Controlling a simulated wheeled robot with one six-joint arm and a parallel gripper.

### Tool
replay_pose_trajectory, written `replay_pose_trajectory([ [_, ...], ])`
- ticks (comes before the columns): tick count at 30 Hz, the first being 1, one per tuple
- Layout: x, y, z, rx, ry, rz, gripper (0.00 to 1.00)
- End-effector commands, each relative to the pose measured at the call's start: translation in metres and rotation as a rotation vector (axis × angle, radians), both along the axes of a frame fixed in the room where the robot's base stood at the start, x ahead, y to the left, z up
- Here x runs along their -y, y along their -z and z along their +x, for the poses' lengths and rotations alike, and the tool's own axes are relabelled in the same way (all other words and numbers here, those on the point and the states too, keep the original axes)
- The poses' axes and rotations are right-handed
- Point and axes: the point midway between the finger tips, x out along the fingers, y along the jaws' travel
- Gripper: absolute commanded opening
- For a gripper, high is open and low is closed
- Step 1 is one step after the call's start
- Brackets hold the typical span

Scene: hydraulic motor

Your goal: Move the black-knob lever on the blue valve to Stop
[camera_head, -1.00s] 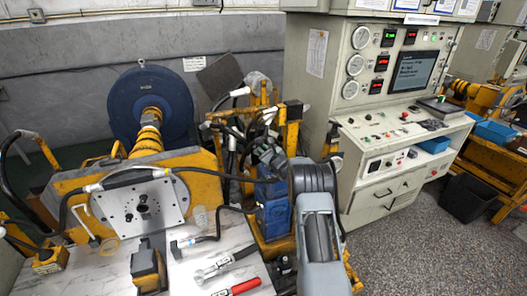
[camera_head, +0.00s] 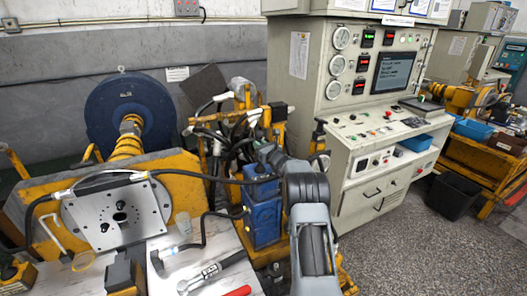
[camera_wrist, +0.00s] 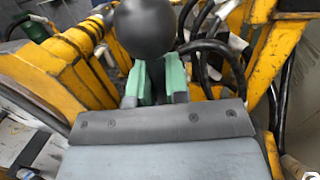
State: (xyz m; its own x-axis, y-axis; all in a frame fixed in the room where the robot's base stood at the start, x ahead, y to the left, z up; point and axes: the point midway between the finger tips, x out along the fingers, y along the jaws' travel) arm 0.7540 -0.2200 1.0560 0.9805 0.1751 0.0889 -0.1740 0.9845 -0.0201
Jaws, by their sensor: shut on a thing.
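The black knob (camera_wrist: 145,28) is large at the top of the wrist view, just beyond my fingers. My gripper (camera_wrist: 158,82) has green finger pads, shut on the lever just below the knob. The pads hide the lever's shaft. In the head view, the blue valve (camera_head: 262,212) stands beside the yellow frame, left of my arm. My gripper (camera_head: 268,156) is above the valve there, and it is too small to make out the knob. No Stop marking is readable.
Yellow frame posts (camera_wrist: 270,45) and black hoses (camera_wrist: 207,50) crowd close around my gripper. A steel bench (camera_head: 205,262) with tools lies left of the valve. A control console (camera_head: 350,130) stands behind to the right.

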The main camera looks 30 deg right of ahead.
Motion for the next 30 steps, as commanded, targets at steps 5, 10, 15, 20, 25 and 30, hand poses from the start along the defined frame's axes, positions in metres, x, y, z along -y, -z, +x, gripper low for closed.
replay_pose_trajectory([
  [5, -0.0119, 0.0014, 0.0040, -0.005, -0.017, 0.020, 0.00],
  [10, -0.0125, 0.0012, 0.0043, -0.005, -0.018, 0.020, 0.00],
  [15, -0.0127, 0.0011, 0.0043, -0.005, -0.019, 0.019, 0.25],
  [20, -0.0126, 0.0007, 0.0043, -0.004, -0.019, 0.019, 0.40],
  [25, -0.0121, 0.0004, 0.0041, -0.003, -0.017, 0.018, 0.41],
  [30, -0.0108, 0.0011, 0.0001, -0.003, -0.017, 0.018, 0.41],
])
